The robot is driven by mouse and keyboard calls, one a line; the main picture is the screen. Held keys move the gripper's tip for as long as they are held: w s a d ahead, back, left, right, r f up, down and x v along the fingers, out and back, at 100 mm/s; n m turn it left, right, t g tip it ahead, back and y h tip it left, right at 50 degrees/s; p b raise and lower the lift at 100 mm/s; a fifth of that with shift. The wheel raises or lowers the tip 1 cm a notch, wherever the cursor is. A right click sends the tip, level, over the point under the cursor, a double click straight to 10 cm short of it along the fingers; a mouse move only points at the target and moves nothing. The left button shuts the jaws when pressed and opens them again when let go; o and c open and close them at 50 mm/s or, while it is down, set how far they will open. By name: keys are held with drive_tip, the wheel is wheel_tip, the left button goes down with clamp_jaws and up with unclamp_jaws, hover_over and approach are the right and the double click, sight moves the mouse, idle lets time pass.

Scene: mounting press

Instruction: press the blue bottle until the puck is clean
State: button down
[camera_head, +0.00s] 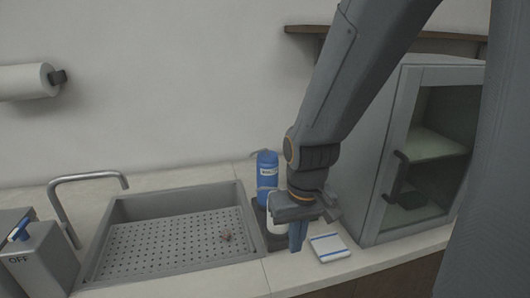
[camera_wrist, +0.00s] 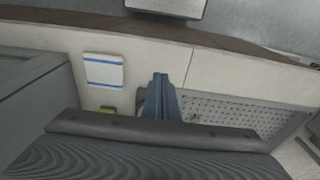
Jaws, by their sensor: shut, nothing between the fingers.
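The blue bottle (camera_head: 267,172) with a pale label stands upright behind the right end of the sink, partly hidden by my arm. My gripper (camera_head: 297,236) is shut and empty, fingers pointing down, in front and to the right of the bottle and apart from it. In the wrist view my gripper's fingertips (camera_wrist: 160,80) are together with nothing between them; the bottle does not show there.
The sink (camera_head: 170,268) has a tap (camera_head: 88,177) at its left. A white pad with blue stripes (camera_head: 329,247) lies right of my gripper. A glass-doored cabinet (camera_head: 377,165) stands close on the right. A yellow-green object (camera_wrist: 108,110) shows partly in the wrist view.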

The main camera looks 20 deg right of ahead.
drive_tip(key=w+d+r+n+t+h+p, duration=0.1)
drive_tip(key=w+r+n+p, duration=0.1)
drive_tip(key=w+r+n, duration=0.2)
drive_tip(key=w+d+r+n+t+h+p, duration=0.1)
drive_tip(key=w+r+n+p, duration=0.1)
drive_tip(key=n, duration=0.9)
drive_tip(key=w+d+r+n+t+p, duration=0.1)
drive_tip(key=w+r+n, duration=0.4)
drive_tip(key=w+n, duration=0.2)
drive_tip(key=shift+r+n+t+h+p, duration=0.3)
drive_tip(key=shift+r+h+p, duration=0.05)
drive_tip(key=shift+h+p, duration=0.05)
drive_tip(key=w+r+n+t+p, duration=0.2)
drive_tip(key=w+r+n, duration=0.3)
drive_tip(key=n, duration=0.3)
wheel_tip(320, 180, up, 6)
drive_tip(key=n+t+p, duration=0.2)
drive_tip(key=n, duration=0.9)
hover_over(268, 156)
drive_tip(key=shift+s+a, duration=0.1)
drive_tip(key=shift+a, duration=0.05)
drive_tip(key=shift+f+b, duration=0.1)
drive_tip(key=shift+b, duration=0.25)
wheel_tip(268, 156, down, 9)
drive_tip(key=b, duration=0.9)
drive_tip(key=shift+r, duration=0.2)
drive_tip(key=shift+f, duration=0.1)
drive_tip(key=shift+f, duration=0.3)
